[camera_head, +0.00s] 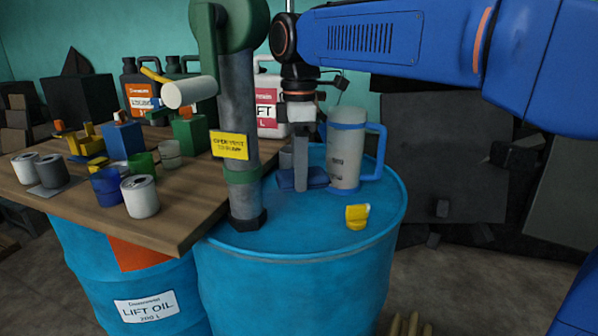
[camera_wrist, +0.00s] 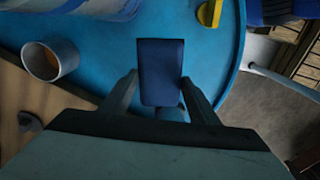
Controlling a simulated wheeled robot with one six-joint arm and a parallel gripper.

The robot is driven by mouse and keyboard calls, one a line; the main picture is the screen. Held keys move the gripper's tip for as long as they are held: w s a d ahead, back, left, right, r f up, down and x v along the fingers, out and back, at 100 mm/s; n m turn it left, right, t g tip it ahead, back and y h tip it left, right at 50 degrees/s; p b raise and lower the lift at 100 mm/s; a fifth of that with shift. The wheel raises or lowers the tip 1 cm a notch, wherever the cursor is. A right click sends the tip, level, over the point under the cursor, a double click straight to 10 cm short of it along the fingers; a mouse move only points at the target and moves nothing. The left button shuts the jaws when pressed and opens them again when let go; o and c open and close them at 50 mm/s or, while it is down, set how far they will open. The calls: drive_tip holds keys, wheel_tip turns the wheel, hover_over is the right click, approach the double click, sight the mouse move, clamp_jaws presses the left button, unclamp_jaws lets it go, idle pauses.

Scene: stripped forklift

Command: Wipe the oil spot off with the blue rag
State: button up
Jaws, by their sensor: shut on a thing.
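The blue rag (camera_head: 316,178) is a dark blue folded pad on or just above the top of the light blue drum (camera_head: 300,234). My gripper (camera_head: 299,184) points down at it beside the pump pipe. In the wrist view the rag (camera_wrist: 161,70) lies between the two fingers of my gripper (camera_wrist: 158,84), which is shut on it. The rag's far part sticks out past the fingertips. I cannot make out the oil spot in either view; the rag and gripper cover part of the drum top.
A grey jug with a blue handle (camera_head: 346,152) stands close right of my gripper. A pump pipe (camera_head: 241,130) rises at left. A yellow piece (camera_head: 357,216) lies near the drum's right front. A wooden table (camera_head: 190,205) with several cans adjoins at left. The front drum top is clear.

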drive_tip(key=shift+r, duration=1.5)
